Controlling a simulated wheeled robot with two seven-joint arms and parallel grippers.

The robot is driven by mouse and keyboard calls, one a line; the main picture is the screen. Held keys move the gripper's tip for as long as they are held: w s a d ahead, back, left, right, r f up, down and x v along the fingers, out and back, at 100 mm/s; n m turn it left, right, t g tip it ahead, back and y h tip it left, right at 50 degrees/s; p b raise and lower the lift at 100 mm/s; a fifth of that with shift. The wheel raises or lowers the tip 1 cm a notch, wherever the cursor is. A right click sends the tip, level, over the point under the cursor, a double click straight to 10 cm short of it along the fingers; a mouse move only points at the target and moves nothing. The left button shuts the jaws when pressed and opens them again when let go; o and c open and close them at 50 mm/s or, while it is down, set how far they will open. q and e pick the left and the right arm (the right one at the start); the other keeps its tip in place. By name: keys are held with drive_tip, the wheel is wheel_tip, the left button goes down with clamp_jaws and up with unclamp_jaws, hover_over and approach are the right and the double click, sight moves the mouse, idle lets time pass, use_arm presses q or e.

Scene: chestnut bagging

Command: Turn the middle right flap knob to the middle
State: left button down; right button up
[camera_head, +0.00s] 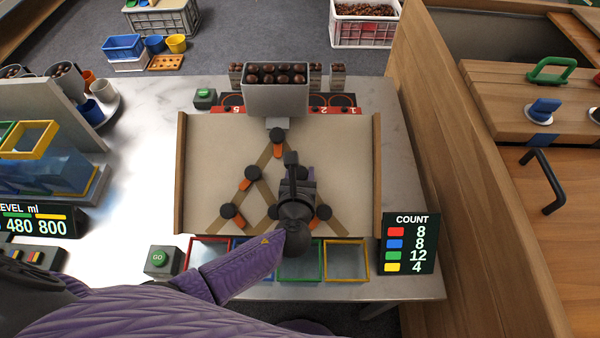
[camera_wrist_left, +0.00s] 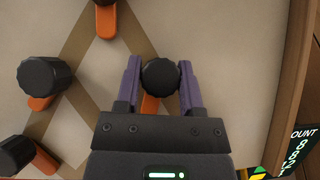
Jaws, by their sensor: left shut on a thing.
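The middle right flap knob (camera_wrist_left: 160,75) is a dark round knob with an orange pointer (camera_wrist_left: 150,105). In the left wrist view the pointer shows below it, nearly straight down and slightly to the left. My left gripper (camera_wrist_left: 159,68) is shut on this knob, one purple finger on each side. In the head view my left gripper (camera_head: 291,164) and wrist cover most of the knob. The middle left knob (camera_head: 253,172) and top knob (camera_head: 277,135) stand clear on the beige board (camera_head: 345,150), which has brown strips. My right gripper is not in view.
Lower knobs (camera_head: 228,211) stand near my gripper. Coloured frames (camera_head: 360,260) line the board's front, beside the count display (camera_head: 409,243). A hopper of chestnuts (camera_head: 275,95) stands behind the top knob. Wooden rails (camera_head: 376,170) edge the board. A green GO button (camera_head: 160,258) is at left.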

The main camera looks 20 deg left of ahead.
use_arm(q)
drive_tip(key=shift+n+y, duration=0.9)
drive_tip(key=shift+n, duration=0.5)
drive_tip(key=shift+g, duration=0.3)
drive_tip(key=shift+c, duration=1.1)
unclamp_jaws()
drive_tip(key=shift+d, duration=0.1)
drive_tip(key=p+v, duration=0.2)
drive_tip(key=v, duration=0.8)
